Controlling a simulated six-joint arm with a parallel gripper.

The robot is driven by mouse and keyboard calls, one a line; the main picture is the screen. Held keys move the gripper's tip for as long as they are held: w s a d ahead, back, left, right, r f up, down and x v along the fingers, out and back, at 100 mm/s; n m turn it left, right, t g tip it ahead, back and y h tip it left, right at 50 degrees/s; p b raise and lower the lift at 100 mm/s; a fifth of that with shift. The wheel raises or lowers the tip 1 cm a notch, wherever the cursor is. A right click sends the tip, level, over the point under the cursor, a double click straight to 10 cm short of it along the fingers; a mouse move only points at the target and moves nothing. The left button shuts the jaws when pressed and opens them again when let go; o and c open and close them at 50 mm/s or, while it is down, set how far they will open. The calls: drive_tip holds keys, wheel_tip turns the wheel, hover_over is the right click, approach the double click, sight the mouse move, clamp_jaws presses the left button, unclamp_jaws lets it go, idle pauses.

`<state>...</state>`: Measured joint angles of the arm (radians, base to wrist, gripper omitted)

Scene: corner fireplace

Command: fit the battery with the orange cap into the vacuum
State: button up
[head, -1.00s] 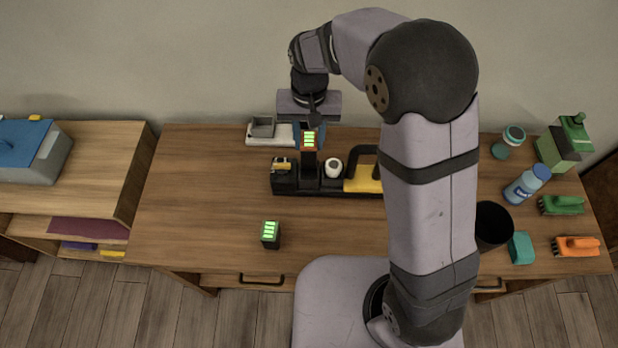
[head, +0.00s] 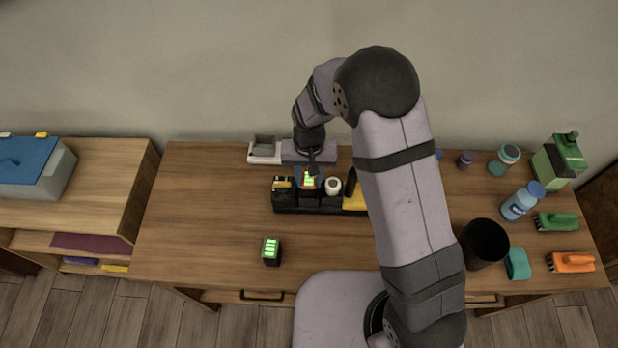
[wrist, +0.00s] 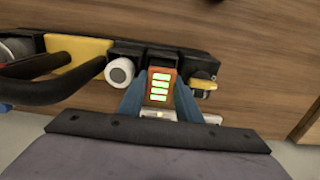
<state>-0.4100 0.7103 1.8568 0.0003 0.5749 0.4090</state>
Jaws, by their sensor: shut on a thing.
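The battery with the orange cap (head: 309,180) has lit green bars on its face. It also shows in the wrist view (wrist: 160,88), between the two blue fingers of my gripper (wrist: 160,98). The vacuum lies on the desk, with a white round part and a yellow section beside the battery. A second battery (head: 271,250) with green bars stands alone in front.
A grey and white holder (head: 264,148) stands behind the vacuum. A black cup (head: 486,242), bottles (head: 522,201) and brushes (head: 572,262) crowd the right end. The desk's left part is clear.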

drive_tip(key=shift+f, duration=0.45)
drive_tip(key=shift+f, duration=0.15)
drive_tip(key=o, duration=1)
wheel_tip(320, 180, up, 12)
drive_tip(key=b, duration=0.3)
drive_tip(key=shift+d, duration=0.1)
